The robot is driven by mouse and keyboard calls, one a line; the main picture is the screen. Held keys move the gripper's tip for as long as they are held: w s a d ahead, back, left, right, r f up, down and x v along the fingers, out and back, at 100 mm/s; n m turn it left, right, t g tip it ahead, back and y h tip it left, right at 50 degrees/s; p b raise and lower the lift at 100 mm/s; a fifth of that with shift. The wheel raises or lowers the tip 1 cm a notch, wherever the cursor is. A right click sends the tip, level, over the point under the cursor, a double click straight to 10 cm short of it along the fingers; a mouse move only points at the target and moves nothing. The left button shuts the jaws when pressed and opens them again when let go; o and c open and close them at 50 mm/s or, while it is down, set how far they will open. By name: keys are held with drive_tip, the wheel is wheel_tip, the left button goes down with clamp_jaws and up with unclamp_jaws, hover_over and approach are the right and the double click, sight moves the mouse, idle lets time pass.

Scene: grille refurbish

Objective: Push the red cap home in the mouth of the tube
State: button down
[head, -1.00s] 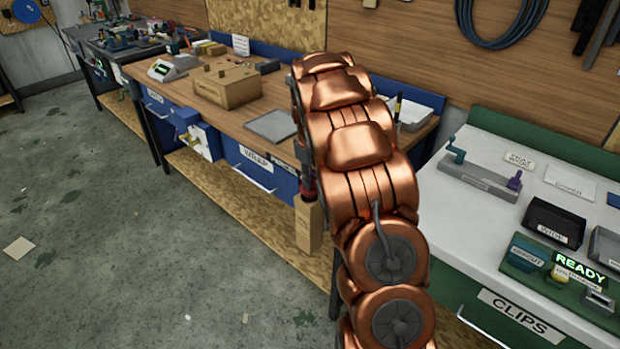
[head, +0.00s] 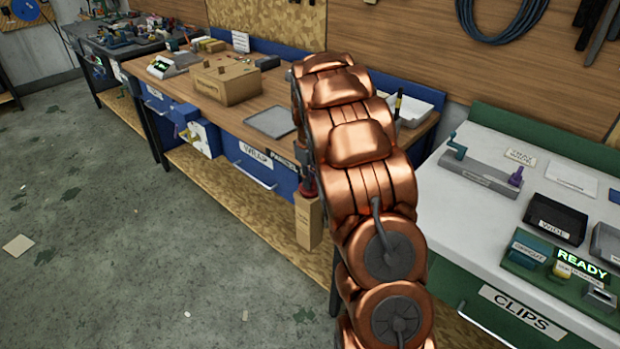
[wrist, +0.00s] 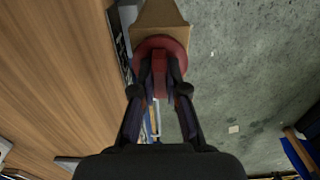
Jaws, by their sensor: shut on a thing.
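The red cap (wrist: 149,48) has a round flange and an upright tab. My gripper (wrist: 160,88) is shut on that tab in the wrist view. The tube is a square cardboard one (wrist: 158,14), and it shows just beyond the flange. In the head view the tube (head: 308,222) stands upright at the front of the wooden bench. The red cap (head: 308,189) is at its top end, partly hidden by my arm. The cap looks to be at the mouth, but I cannot tell how deep it sits. My gripper is mostly hidden behind my arm in the head view.
The wooden bench (head: 190,108) holds a cardboard box (head: 226,82), a grey plate (head: 271,122) and a white tray (head: 415,108). A white-topped bench (head: 450,210) stands at right. The floor at left is open.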

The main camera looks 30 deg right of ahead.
drive_tip(key=shift+f, duration=0.55)
drive_tip(key=c, duration=1.1)
unclamp_jaws()
wheel_tip(320, 180, up, 12)
idle(0.4)
